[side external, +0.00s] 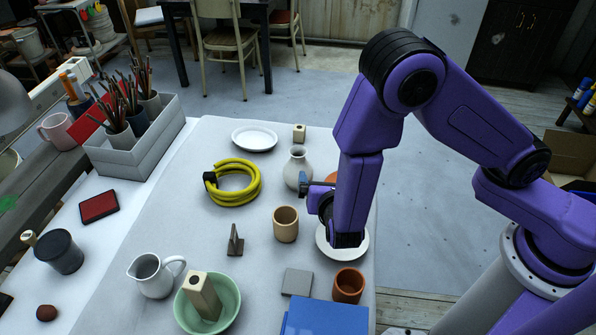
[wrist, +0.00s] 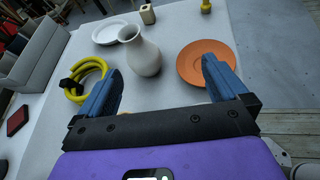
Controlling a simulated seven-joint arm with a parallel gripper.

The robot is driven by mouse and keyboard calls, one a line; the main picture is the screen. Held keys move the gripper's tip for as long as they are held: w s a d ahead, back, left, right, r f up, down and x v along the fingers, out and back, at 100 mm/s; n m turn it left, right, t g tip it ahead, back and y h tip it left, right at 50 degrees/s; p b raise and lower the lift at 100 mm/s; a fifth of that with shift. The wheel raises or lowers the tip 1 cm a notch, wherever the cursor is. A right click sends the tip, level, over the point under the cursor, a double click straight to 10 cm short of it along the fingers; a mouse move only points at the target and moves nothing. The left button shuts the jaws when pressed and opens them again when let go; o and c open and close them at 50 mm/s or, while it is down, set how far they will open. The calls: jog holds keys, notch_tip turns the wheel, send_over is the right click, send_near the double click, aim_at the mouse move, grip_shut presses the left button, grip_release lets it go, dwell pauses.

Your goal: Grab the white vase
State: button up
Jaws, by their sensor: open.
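The white vase (side external: 298,170) stands upright on the table in the side external view, between the yellow coil and my arm. In the wrist view the white vase (wrist: 140,52) stands just beyond my fingers, nearer the left one. My gripper (wrist: 162,78) is open, with its two blue fingers spread and nothing between them. In the side external view my gripper (side external: 306,187) is low over the table, close to the right of the vase; my arm hides part of it.
An orange plate (wrist: 205,63) lies right of the vase. A yellow coil (side external: 234,183) lies to its left, a white plate (side external: 254,138) and small beige block (side external: 299,133) behind. A tan cup (side external: 286,224) stands in front. A white dish (side external: 356,250) sits below my arm.

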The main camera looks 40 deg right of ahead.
aim_at(298, 171)
jog(key=a+f+n+t+y, duration=0.1)
jog(key=a+f+n+y, duration=0.1)
jog(key=a+f+n, duration=0.15)
jog(key=x, duration=1.7)
jog(key=shift+w+d+f, duration=0.1)
jog(key=shift+w+d, duration=0.2)
jog(key=c, duration=1)
